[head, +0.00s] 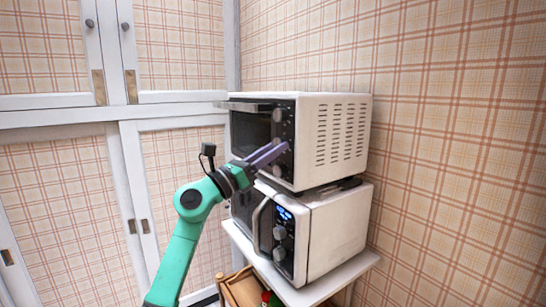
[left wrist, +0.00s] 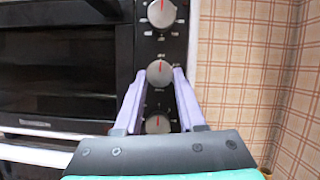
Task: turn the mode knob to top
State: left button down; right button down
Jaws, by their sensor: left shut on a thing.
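The upper white oven (head: 335,140) has a dark control panel with three round grey knobs in a column. In the left wrist view the top knob (left wrist: 161,13), middle knob (left wrist: 159,72) and bottom knob (left wrist: 158,124) each show a red mark pointing about up. My left gripper (head: 283,148) reaches the panel from the left. In the left wrist view its purple fingers (left wrist: 159,76) lie on either side of the middle knob, shut on it. Labels are too small to read, so which knob is the mode knob cannot be told. My right gripper is not in view.
A second white microwave (head: 338,232) with a lit blue display stands under the oven on a white shelf (head: 345,276). White cupboard doors (head: 180,170) are at the left, a plaid wall at the right. A wooden container (head: 242,290) sits below the shelf.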

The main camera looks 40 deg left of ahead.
pick_arm(q)
jog(key=m+g+h+b, duration=0.1)
jog(key=m+b, duration=0.1)
jog(key=m, duration=0.1)
jog(key=m+h+b, duration=0.2)
jog(key=m, duration=0.2)
jog(key=m+g+h+b, duration=0.1)
jog(key=m+b, duration=0.2)
jog(key=shift+w+a+r+m+g+h, duration=0.1)
jog(key=shift+a+m+g+h, duration=0.2)
jog(key=shift+a+m+h, duration=0.1)
jog(key=shift+r+m+g+h+p, duration=0.1)
jog(key=shift+m+g+h+p, duration=0.5)
jog(key=shift+m, duration=1.7)
jog(key=shift+g, duration=0.3)
jog(key=c, duration=0.5)
grip_release()
jog(key=shift+a+b, duration=0.15)
jog(key=shift+b, duration=0.2)
